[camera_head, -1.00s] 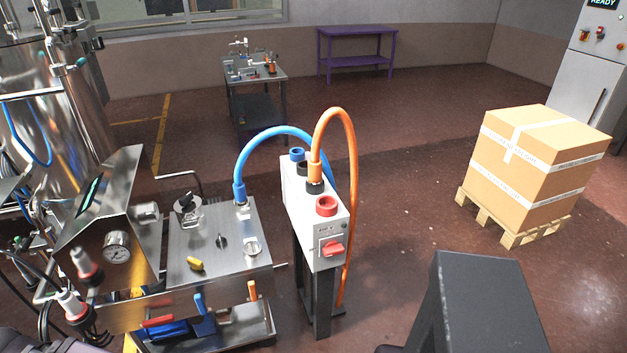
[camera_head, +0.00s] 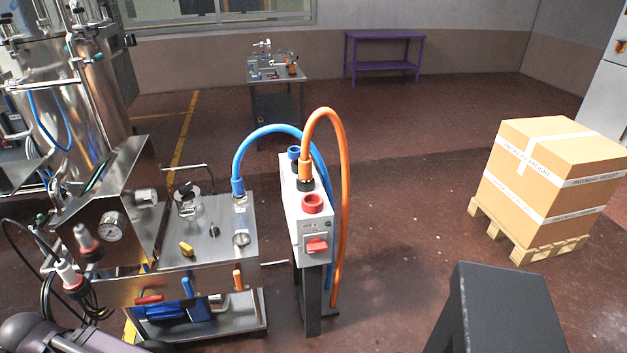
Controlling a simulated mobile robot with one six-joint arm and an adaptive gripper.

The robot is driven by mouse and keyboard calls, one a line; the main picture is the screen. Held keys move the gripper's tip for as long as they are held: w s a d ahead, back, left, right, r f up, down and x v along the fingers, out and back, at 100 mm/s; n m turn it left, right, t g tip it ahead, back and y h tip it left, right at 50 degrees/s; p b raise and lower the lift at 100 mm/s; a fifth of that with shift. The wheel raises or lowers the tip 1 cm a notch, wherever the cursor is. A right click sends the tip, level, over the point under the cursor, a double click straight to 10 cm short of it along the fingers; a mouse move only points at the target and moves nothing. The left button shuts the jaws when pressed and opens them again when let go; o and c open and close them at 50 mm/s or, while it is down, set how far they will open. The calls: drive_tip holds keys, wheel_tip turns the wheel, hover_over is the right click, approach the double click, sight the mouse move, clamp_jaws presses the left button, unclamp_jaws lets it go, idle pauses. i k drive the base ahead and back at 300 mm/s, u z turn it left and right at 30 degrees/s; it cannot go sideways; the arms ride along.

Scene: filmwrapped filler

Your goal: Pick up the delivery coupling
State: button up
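Which part is the delivery coupling cannot be told for sure. A blue hose (camera_head: 262,131) ends in a blue coupling (camera_head: 238,187) seated on a fitting on the steel cart (camera_head: 222,255). An orange hose (camera_head: 343,190) ends in an orange coupling (camera_head: 305,171) seated in a black socket on the white stand (camera_head: 305,215). My gripper is not in view; only a part of my arm shows at the lower left.
A steel vessel machine with a gauge (camera_head: 111,227) and cables stands at left. A dark box-shaped block (camera_head: 505,310) is at lower right. A wrapped carton (camera_head: 550,175) sits on a pallet (camera_head: 520,240). Floor between stand and pallet is free.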

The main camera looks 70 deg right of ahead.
sight(304, 174)
drive_tip(key=k, duration=1.6)
drive_tip(key=z, duration=2.05)
drive_tip(key=i, duration=0.95)
drive_tip(key=u, duration=0.15)
